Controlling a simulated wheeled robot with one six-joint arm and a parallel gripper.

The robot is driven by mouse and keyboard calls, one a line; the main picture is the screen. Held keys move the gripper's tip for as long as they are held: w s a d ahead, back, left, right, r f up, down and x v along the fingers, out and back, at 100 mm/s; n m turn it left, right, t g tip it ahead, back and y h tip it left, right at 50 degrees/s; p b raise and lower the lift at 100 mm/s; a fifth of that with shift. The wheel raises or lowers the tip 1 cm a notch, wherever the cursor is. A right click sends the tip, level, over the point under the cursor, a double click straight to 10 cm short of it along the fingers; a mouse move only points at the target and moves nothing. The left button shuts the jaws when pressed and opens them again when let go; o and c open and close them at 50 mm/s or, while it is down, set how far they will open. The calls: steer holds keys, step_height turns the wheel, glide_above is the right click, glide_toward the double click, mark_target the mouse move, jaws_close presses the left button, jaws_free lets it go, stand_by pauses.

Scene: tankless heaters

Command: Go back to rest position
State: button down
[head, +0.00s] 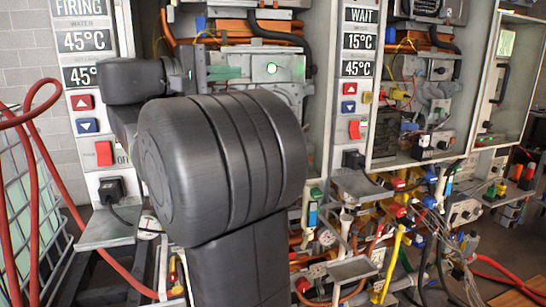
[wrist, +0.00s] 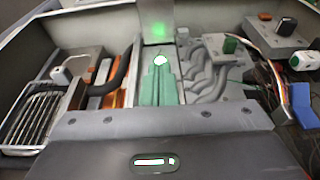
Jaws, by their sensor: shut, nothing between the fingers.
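My gripper (head: 240,72) shows in the head view behind my dark arm, with its pale green fingers pointing right in front of an open heater (head: 293,80). In the wrist view my gripper (wrist: 160,58) has its green fingers together, with nothing seen between them. They point into the open heater case (wrist: 90,30), towards its far wall, where a green glow shows. Whether the fingertips touch anything inside I cannot tell. My arm hides much of this heater in the head view.
A left panel (head: 83,45) reads FIRING; a middle panel (head: 358,42) reads WAIT. A second open heater (head: 430,85) stands at the right. A red hose (head: 32,130) loops at the left. Pipes, valves and a yellow pipe (head: 391,262) crowd below. Wires (wrist: 262,48) and a grille (wrist: 28,115) flank my fingers.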

steer(key=v, duration=0.3)
steer(key=shift+a, duration=0.1)
stand_by(0.3)
